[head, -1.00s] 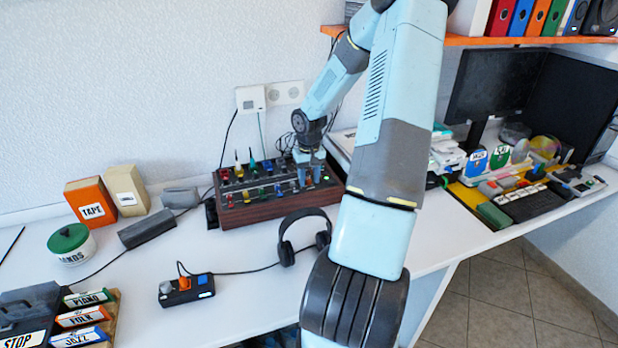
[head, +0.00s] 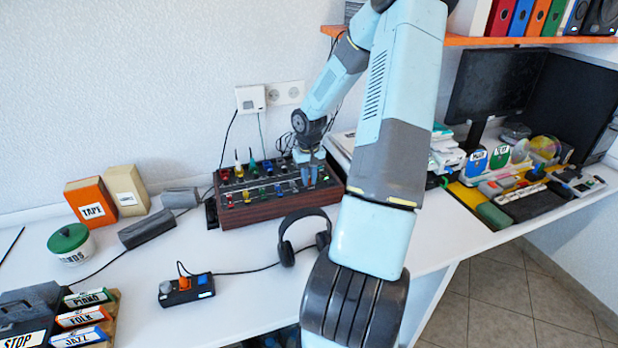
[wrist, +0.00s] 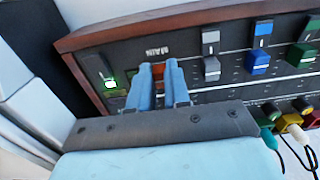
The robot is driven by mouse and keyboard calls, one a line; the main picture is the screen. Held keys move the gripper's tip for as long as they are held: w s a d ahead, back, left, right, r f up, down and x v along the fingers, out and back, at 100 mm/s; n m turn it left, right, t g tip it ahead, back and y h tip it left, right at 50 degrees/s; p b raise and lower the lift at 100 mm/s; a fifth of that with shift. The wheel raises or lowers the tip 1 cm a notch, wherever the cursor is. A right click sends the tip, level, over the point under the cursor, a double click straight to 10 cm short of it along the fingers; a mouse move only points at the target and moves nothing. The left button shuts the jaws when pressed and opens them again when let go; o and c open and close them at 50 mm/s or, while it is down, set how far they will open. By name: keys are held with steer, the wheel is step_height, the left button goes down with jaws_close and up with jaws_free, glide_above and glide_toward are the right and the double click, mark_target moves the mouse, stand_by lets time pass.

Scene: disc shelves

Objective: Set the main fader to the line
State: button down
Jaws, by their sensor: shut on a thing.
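The mixer (head: 272,209) is a dark panel in a reddish wooden case, standing on the white desk against the wall. In the wrist view its wooden rim (wrist: 185,17) runs along the top. The MAIN label (wrist: 155,51) shows just beyond my fingertips. My gripper (head: 311,183) is down at the right end of the panel. In the wrist view my gripper (wrist: 161,68) has its two blue fingers close together over the main channel, shut on the main fader knob.
A lit green button (wrist: 111,84) is left of my fingers in the wrist view. Grey and blue fader knobs (wrist: 258,62) stand to the right. Headphones (head: 287,250) lie in front of the mixer, and a small control box (head: 187,290) is farther left.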

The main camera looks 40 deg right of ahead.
steer(key=shift+w+d, duration=0.25)
steer(key=shift+w, duration=0.75)
steer(key=shift+w+d, duration=0.25)
steer(key=shift+w, duration=0.75)
steer(key=c, duration=1.1)
jaws_free()
steer(key=shift+r, duration=6.85)
